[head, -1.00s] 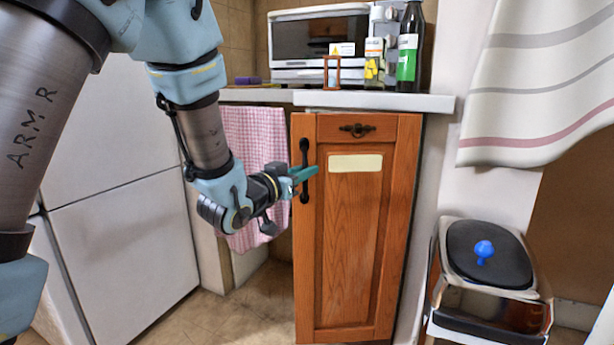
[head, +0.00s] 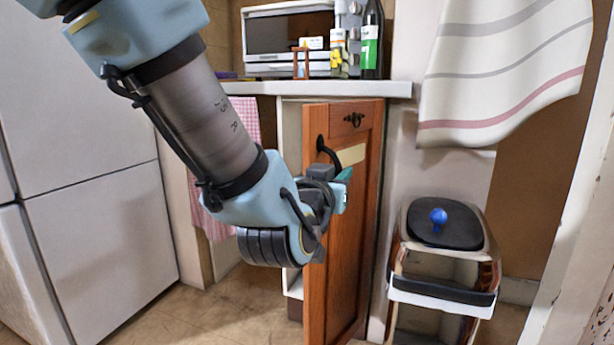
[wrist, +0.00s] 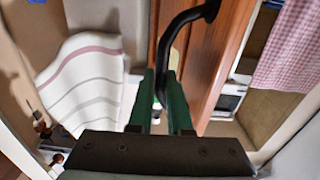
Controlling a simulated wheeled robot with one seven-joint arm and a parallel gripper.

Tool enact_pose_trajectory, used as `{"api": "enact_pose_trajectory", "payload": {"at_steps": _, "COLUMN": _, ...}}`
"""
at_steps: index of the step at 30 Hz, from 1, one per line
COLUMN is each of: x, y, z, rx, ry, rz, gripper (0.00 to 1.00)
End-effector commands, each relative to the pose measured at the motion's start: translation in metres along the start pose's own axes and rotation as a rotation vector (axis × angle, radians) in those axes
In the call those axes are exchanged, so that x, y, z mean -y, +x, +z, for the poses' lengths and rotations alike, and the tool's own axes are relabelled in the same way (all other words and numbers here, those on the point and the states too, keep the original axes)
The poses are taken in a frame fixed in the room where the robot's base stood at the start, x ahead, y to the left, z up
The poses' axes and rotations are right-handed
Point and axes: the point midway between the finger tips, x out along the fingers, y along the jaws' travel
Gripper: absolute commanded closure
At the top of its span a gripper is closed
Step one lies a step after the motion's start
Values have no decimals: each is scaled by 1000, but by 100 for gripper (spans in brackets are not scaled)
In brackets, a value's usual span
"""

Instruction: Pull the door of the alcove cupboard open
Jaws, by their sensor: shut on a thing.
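The alcove cupboard's wooden door (head: 345,220) stands part-way open in the head view, swung out toward me with its hinge side at the right. Its black handle (head: 325,150) is near the door's left edge. My gripper (head: 343,185) is at the handle, partly hidden by my own wrist. In the wrist view my gripper's green fingers (wrist: 170,100) are shut on the black handle (wrist: 168,45), with the wooden door (wrist: 215,50) just beyond. A strip of the pale cupboard interior (head: 291,140) shows left of the door.
A counter (head: 395,89) above the door carries a microwave (head: 288,35) and bottles (head: 372,45). A pedal bin (head: 440,255) with a blue knob stands to the right below a hanging striped cloth (head: 500,75). A white fridge (head: 100,240) stands left, with open floor between.

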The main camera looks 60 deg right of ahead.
Motion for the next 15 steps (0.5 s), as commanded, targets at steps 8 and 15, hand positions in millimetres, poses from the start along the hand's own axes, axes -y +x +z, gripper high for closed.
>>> {"api": "enact_pose_trajectory", "payload": {"at_steps": 8, "x": -29, "y": 0, "z": -1, "rx": -5, "ry": -1, "rz": 11, "gripper": 100}}
{"api": "enact_pose_trajectory", "payload": {"at_steps": 15, "x": -39, "y": 0, "z": -2, "rx": -6, "ry": -1, "rz": 13, "gripper": 100}}
